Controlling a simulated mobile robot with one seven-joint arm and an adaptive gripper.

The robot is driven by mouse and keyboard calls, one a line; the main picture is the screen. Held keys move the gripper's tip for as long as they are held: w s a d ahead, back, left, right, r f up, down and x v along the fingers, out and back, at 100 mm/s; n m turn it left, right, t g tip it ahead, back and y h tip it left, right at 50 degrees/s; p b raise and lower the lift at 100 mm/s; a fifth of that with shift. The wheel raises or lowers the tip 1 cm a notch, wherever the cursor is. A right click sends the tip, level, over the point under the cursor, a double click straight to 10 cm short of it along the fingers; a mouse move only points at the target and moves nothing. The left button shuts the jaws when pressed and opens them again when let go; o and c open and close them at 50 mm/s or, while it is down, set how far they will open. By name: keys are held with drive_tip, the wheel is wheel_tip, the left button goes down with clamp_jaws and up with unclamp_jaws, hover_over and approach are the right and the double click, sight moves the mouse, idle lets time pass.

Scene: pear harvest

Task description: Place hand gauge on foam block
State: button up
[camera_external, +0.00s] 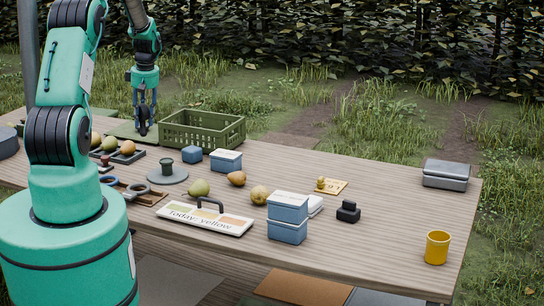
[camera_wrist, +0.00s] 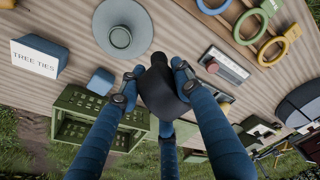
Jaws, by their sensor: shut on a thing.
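My gripper (camera_external: 143,117) is at the far left part of the table, left of the green crate, pointing down. Its blue fingers (camera_wrist: 158,78) are shut on a dark, rounded thing (camera_wrist: 160,92), which looks like the hand gauge. It seems to be above the tabletop; its exact height I cannot tell. A small plain blue block (camera_external: 192,155), perhaps the foam block, sits in front of the crate, beside the tree ties box. It also shows in the wrist view (camera_wrist: 101,81), left of the held thing, apart from it.
The green crate (camera_external: 202,132), tree ties box (camera_external: 227,161) and grey round base (camera_external: 168,176) stand close to the blue block. Pears, a sign (camera_external: 205,218) and stacked blue boxes (camera_external: 287,217) lie nearer. A yellow cup (camera_external: 437,247) is at right. The right tabletop has free room.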

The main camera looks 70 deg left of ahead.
drive_tip(key=w+d+m+t+p, duration=0.15)
drive_tip(key=w+d+m, duration=0.35)
drive_tip(key=w+m, duration=0.55)
drive_tip(key=f, duration=0.5)
drive_tip(key=shift+w+f, duration=0.2)
drive_tip(key=shift+w, duration=0.15)
hover_over(194, 148)
drive_tip(key=shift+s+d+f+p, duration=0.1)
drive_tip(key=shift+f+p, duration=0.35)
drive_tip(key=shift+f, duration=0.3)
drive_tip(key=shift+f, duration=0.1)
drive_tip(key=shift+f, duration=1.65)
drive_tip(key=shift+f, duration=0.15)
